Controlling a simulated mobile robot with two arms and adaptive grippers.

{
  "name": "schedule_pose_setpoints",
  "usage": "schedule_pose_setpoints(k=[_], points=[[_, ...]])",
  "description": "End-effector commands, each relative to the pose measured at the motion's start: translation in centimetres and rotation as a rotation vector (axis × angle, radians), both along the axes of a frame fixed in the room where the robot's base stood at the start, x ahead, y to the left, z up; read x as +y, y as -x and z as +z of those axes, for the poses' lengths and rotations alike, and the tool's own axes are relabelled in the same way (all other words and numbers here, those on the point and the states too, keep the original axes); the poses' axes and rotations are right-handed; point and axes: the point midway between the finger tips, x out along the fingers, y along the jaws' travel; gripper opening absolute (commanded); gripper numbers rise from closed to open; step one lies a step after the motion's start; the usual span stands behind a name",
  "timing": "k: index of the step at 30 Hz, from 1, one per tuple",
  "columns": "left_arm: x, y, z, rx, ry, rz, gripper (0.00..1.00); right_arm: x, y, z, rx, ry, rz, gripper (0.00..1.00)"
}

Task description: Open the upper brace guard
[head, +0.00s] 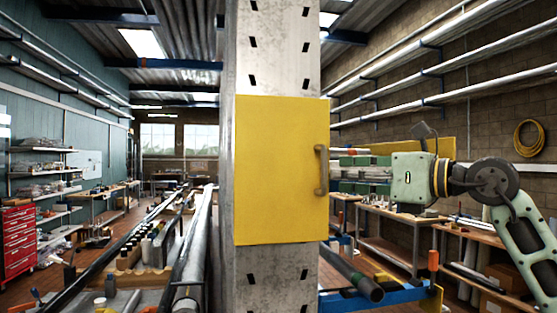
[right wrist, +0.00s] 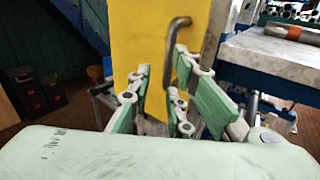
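The upper brace guard (head: 280,170) is a flat yellow panel on the front of the grey mast (head: 275,50), lying flush as far as I can see. Its bent, bar-like handle (head: 320,170) is upright near the panel's right edge. My right gripper (head: 340,173) comes in from the right, its fingertips just beside the handle. In the right wrist view, the fingers (right wrist: 164,75) are spread, with the handle (right wrist: 178,60) ahead, close to the right finger. I cannot tell whether they touch. My left gripper is not in view.
Workbenches (head: 385,235) and boxes stand behind my right arm. A blue bar (head: 385,298) and a dark tube (head: 355,278) lie low, right of the mast. Long pipes (head: 190,250) and a cluttered bench are at left, with a red tool cabinet (head: 18,240) farther left.

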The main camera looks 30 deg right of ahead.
Motion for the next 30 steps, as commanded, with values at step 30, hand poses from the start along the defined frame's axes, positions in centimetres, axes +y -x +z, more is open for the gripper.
schedule_pose_setpoints(k=[30], points=[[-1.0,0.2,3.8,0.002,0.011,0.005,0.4,2.1,-6.4,0.9,-0.016,0.037,-0.033,0.17]])
